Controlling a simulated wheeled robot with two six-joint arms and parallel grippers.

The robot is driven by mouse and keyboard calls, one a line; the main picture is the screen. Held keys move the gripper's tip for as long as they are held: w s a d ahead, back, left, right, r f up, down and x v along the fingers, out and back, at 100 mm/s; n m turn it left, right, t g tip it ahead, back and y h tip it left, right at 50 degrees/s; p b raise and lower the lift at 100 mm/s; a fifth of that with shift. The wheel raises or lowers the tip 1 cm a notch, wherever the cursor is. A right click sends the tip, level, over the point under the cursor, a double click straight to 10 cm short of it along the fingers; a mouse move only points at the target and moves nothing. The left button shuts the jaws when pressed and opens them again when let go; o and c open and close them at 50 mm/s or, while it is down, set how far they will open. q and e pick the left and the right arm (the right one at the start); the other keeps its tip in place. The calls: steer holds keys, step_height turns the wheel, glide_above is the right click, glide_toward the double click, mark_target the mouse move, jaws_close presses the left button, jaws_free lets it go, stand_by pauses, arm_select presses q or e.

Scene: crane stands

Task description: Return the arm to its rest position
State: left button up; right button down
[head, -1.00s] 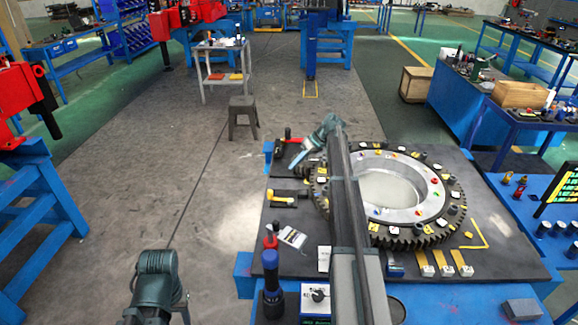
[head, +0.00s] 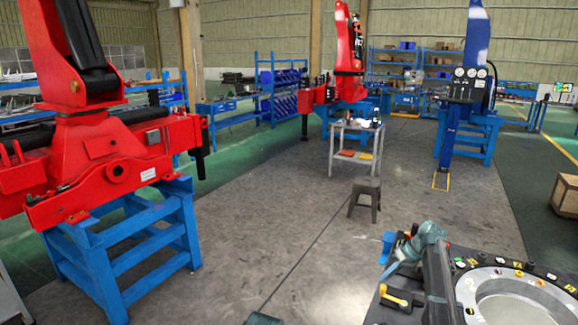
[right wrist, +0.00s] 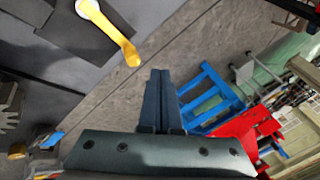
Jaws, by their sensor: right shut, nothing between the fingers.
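My right arm rises from the lower right of the head view. Its gripper (head: 390,270) points down and left beside the dark bench top. In the right wrist view the two dark fingers (right wrist: 160,72) are together with nothing between them. The gear ring (head: 515,290) lies on the bench to the right of the arm, partly cut off by the frame. A yellow-handled tool (head: 395,298) lies on the bench near the gripper; a yellow handle also shows in the right wrist view (right wrist: 120,42). Only a sliver of my left arm shows at the bottom edge.
A red crane (head: 100,150) on a blue stand (head: 130,245) stands at the left. A stool (head: 365,195) and a small table (head: 355,142) stand mid-floor. A wooden box (head: 565,195) is at the right edge. The grey floor between is clear.

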steer(key=s+a+f+g+h, duration=0.1)
steer(key=s+a, duration=0.7)
steer(key=a, duration=0.3)
steer(key=s+a+f+g+h, duration=0.1)
steer(key=s+a+h, duration=0.1)
steer(key=s+a, duration=0.75)
steer(key=s+a+h, duration=0.2)
steer(key=s+a, duration=0.2)
steer(key=s, duration=0.4)
steer(key=s+a+h, duration=0.1)
steer(key=s+a, duration=0.4)
steer(key=s, duration=0.4)
steer(key=shift+s+f+n+h, duration=0.2)
steer(key=shift+f+n+h, duration=0.15)
steer(key=shift+n+h, duration=0.05)
steer(key=shift+a, duration=0.1)
